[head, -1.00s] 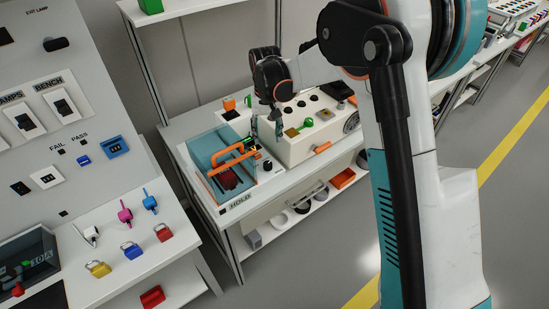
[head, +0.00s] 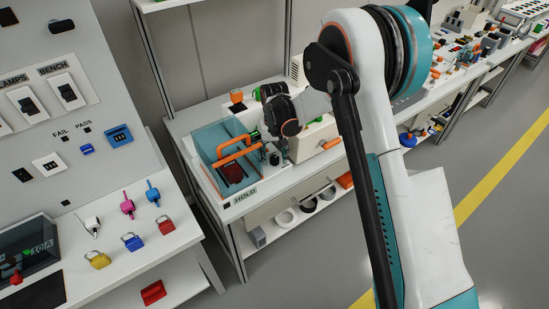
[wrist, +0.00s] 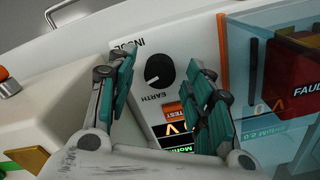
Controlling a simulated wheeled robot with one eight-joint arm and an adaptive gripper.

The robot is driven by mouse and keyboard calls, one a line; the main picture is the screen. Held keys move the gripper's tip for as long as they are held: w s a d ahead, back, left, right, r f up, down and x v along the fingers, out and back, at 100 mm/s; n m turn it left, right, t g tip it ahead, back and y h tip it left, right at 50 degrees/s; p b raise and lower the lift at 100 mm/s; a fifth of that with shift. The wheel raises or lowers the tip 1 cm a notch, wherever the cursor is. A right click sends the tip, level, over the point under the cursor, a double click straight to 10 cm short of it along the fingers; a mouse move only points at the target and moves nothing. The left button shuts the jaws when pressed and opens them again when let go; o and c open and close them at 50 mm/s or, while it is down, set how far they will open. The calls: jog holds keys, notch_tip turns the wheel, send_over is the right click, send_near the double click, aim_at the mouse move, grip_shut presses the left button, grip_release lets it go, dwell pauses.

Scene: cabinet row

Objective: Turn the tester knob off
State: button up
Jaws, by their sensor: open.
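The tester's black round knob (wrist: 159,70) sits on a white panel, with the word EARTH beside it and another label at its other side. A light line on the knob points towards the lower left of the wrist view. My gripper (wrist: 161,78) is open, with one teal-padded finger on each side of the knob in that picture. Contact with the knob cannot be made out. In the head view my gripper (head: 276,150) is low by the orange-handled unit, and my wrist hides part of it. The knob cannot be picked out there.
An orange TEST button (wrist: 174,111) and lit displays are close to the right finger. A clear-covered box with a red FAULT block (wrist: 299,58) stands at the right. An orange handle (head: 238,154) rises beside the gripper.

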jog(key=shift+f, duration=0.25)
jog(key=c, duration=1)
jog(key=shift+c, duration=0.2)
